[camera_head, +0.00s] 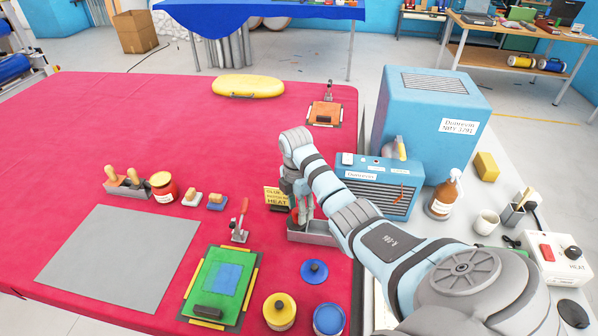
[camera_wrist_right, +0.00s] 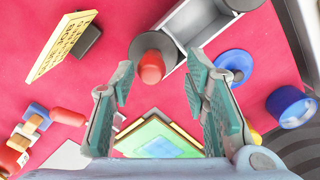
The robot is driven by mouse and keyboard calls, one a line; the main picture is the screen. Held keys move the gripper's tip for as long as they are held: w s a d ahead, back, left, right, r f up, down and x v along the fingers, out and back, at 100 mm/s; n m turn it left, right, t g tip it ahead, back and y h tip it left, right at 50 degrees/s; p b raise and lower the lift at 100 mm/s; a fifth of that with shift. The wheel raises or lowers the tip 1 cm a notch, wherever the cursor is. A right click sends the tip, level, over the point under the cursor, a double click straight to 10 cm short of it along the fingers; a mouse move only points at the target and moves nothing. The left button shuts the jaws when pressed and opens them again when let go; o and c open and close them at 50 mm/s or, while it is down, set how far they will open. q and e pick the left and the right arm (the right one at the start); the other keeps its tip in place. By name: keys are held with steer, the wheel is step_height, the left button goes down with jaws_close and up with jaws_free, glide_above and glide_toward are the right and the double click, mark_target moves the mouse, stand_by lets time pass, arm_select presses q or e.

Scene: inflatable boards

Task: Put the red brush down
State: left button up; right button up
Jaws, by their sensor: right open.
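The red brush shows in the right wrist view as a rounded red handle end (camera_wrist_right: 152,69) above a dark grey round part. It stands at the end of a grey open-topped holder (camera_wrist_right: 190,22), which also shows in the head view (camera_head: 318,238). My right gripper (camera_head: 300,212) is over the near-left end of this holder. In the right wrist view, its two green-padded fingers (camera_wrist_right: 160,82) are spread apart, with nothing between the pads and the red handle beyond the tips. The brush's lower part is hidden. My left gripper is not in view.
A yellow sign (camera_head: 275,195) stands left of the holder. A blue heater box (camera_head: 378,187) stands right. The red table's far-left area is clear.

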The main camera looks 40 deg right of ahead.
step_height(320, 180, up, 6)
steer(key=shift+w+f, duration=0.1)
steer(key=shift+f, duration=0.1)
step_height(320, 180, up, 4)
steer(key=shift+a+f+p, duration=0.1)
steer(key=shift+f+p, duration=0.1)
steer(key=shift+p, duration=1)
